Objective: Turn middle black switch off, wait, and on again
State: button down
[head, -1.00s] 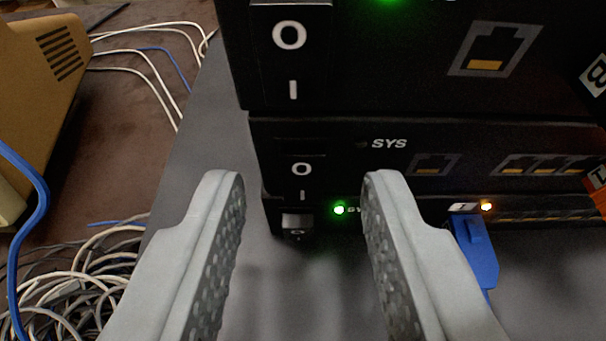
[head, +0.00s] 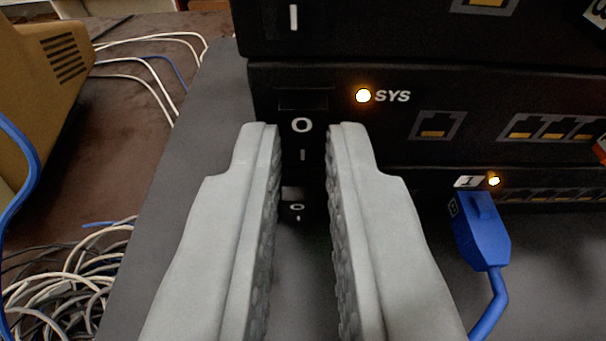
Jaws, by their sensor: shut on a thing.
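The middle black switch (head: 340,125) is a flat black box in a stack, with a SYS label and ports on its front. Its SYS light (head: 363,96) glows amber. Its power rocker (head: 302,140), marked O above I, sits at the left of its front. My gripper (head: 303,140) is shut on this rocker, with one grey fingertip against each side. The fingers hide part of the lower box's left end.
Another black box (head: 380,30) sits above, and a lower one (head: 420,182) below with its own rocker (head: 293,205). A blue plug and cable (head: 482,230) stick out at the right. Tangled cables (head: 65,270) and a tan case (head: 50,80) are at the left.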

jog(key=shift+f+t, duration=0.2)
jog(key=shift+t, duration=0.4)
jog(key=c, duration=1.4)
grip_release()
jog(key=shift+c, duration=0.2)
jog(key=shift+s, duration=0.1)
jog(key=s+r, duration=0.2)
jog(key=s, duration=1.5)
jog(key=shift+r, duration=0.15)
